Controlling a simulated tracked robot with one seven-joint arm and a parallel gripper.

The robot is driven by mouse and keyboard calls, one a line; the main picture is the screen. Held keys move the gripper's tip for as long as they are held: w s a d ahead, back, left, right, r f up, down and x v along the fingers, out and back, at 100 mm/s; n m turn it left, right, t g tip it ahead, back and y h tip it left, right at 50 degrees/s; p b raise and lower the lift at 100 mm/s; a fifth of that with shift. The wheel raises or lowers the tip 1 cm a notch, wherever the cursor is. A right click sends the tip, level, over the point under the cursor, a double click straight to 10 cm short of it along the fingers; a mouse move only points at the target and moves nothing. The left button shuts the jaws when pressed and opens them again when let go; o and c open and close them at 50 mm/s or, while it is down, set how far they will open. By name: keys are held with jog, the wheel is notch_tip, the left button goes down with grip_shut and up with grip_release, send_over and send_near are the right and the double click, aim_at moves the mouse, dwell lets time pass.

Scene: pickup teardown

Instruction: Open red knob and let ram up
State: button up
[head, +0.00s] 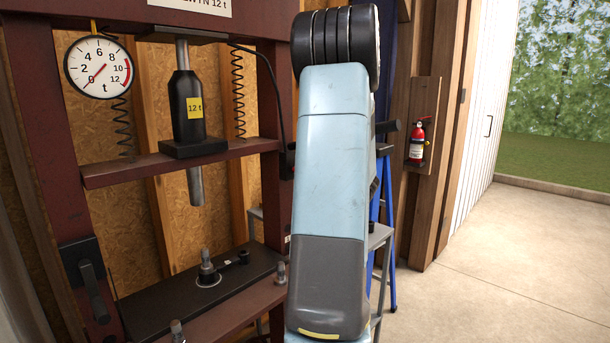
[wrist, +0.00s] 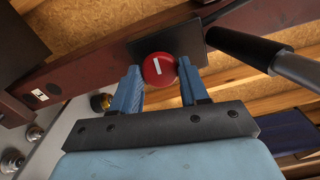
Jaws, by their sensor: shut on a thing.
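The red knob (wrist: 159,69) is round with a white bar mark, and it sits on a dark plate on the red press frame in the wrist view. My gripper (wrist: 160,76) has its blue fingers on either side of the knob and is shut on it. In the head view my arm hides the knob and the gripper. The steel ram (head: 195,186) sticks down below the red crossbeam, under the black 12 t cylinder (head: 186,110). Its lower end hangs clear above the black bed plate (head: 165,303).
A round gauge (head: 98,67) hangs at upper left, its needle near 0. A black-gripped lever (wrist: 245,48) runs close to the right of my fingers. The concrete floor (head: 510,265) is clear.

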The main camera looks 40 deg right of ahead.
jog(key=shift+a+f, duration=0.1)
jog(key=shift+f, duration=0.15)
jog(key=o, duration=1.1)
jog(key=shift+r, duration=0.1)
jog(key=shift+c, duration=0.2)
jog(key=s+d, duration=0.1)
jog(key=s, duration=1.2)
jog(key=shift+s, duration=0.4)
jog(key=shift+d, duration=0.1)
